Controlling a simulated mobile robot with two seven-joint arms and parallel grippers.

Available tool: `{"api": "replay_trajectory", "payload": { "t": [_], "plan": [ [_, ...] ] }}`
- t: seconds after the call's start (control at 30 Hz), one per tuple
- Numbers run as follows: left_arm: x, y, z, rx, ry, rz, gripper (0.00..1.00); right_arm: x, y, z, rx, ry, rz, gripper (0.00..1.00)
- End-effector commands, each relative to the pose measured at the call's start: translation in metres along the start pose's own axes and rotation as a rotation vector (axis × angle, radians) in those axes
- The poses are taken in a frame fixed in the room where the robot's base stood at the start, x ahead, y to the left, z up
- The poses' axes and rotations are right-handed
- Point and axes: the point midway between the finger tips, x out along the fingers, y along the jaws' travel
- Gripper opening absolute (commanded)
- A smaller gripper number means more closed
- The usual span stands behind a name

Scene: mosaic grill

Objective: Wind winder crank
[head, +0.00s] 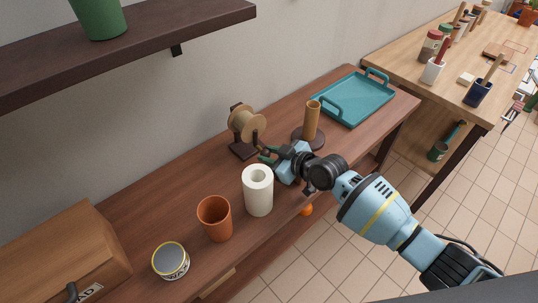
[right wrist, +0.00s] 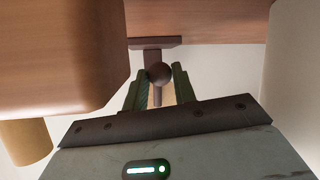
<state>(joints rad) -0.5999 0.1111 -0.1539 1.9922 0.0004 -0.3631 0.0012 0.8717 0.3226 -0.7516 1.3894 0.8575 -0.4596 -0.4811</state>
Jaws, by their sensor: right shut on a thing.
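The winder stands on the brown bench in the head view, a tan spool (head: 243,122) on a dark stand (head: 243,151). My right gripper (head: 267,156) reaches in from the right, low beside the spool. In the right wrist view its green-grey fingers (right wrist: 160,88) are shut on a dark round crank knob (right wrist: 159,73), which joins a dark bar (right wrist: 153,43). In the head view the knob is hidden at the fingertips, and the crank's angle cannot be told. My left gripper is not in view.
A white paper roll (head: 258,190) stands close in front of my right gripper, and a brown tube on a round base (head: 311,122) just behind it. An orange cup (head: 215,218), a tin (head: 170,261) and a teal tray (head: 357,98) share the bench. A dark shelf (head: 130,40) overhangs.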

Motion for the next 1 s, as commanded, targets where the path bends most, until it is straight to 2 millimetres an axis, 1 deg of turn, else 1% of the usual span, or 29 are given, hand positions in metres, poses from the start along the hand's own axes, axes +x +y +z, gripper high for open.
{"api": "replay_trajectory", "payload": {
  "t": [0.5, 0.73, 1.0],
  "plan": [
    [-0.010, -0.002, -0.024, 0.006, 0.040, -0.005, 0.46, -0.004, 0.018, -0.002, -0.336, -0.071, 0.136, 0.00],
    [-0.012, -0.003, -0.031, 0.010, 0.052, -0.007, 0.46, -0.005, 0.023, -0.001, -0.422, -0.089, 0.171, 0.00],
    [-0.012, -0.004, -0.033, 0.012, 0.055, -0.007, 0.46, -0.005, 0.024, 0.000, -0.454, -0.096, 0.184, 0.00]
  ]
}}
